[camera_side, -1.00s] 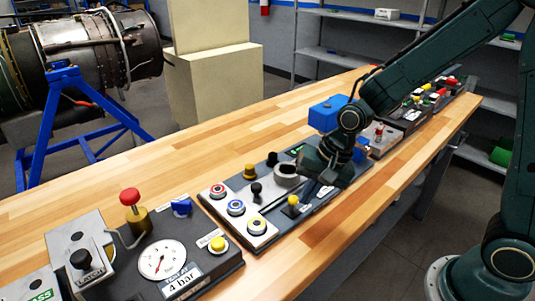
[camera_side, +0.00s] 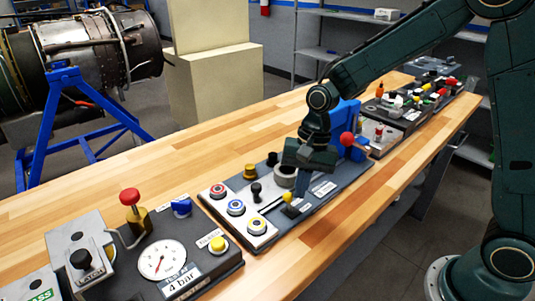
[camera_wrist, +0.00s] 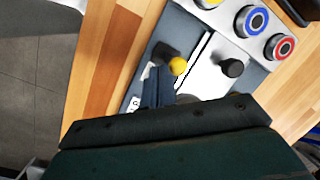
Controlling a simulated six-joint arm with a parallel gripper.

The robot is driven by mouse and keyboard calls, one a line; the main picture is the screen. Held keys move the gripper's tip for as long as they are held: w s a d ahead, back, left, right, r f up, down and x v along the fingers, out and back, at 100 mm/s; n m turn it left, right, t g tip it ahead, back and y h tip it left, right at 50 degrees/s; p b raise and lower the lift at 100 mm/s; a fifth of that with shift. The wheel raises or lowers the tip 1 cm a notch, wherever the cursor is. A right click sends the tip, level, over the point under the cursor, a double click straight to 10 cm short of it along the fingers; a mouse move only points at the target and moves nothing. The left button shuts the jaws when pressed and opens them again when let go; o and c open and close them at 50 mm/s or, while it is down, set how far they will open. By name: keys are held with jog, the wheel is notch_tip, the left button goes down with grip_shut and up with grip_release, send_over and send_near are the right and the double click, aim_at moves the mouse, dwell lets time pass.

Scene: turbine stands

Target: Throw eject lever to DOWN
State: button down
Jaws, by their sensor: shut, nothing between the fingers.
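A small lever with a yellow ball knob (camera_side: 287,197) stands on a dark block at the near edge of the middle panel (camera_side: 332,193). It also shows in the wrist view (camera_wrist: 178,66). I cannot read a label that names it as the eject lever. My gripper (camera_side: 300,199) is shut and empty, pointing down over the panel. Its blue-grey fingertips (camera_wrist: 156,72) are right beside the yellow knob and its dark block in the wrist view; I cannot tell whether they touch. A second lever with a red ball (camera_side: 347,139) stands by the blue box behind my gripper.
A black knob (camera_side: 256,188) and several ringed push buttons (camera_side: 236,208) are left of the lever. A grey round part (camera_side: 285,176) is close behind the fingers. A gauge panel (camera_side: 163,260) is at the front left. Bare wood (camera_side: 150,175) lies behind the panels.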

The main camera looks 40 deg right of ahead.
dwell(0.4)
jog(key=shift+s+f, duration=0.35)
jog(key=shift+s, duration=0.3)
jog(key=shift+s+d+r, duration=0.3)
jog(key=shift+s+d, duration=0.15)
jog(key=shift+s, duration=0.15)
jog(key=shift+s+d+r, duration=0.55)
jog(key=shift+s+d, duration=0.25)
jog(key=shift+s, duration=0.1)
jog(key=w+v, duration=0.2)
jog(key=v, duration=0.7)
jog(key=shift+r, duration=0.25)
jog(key=shift+s, duration=0.15)
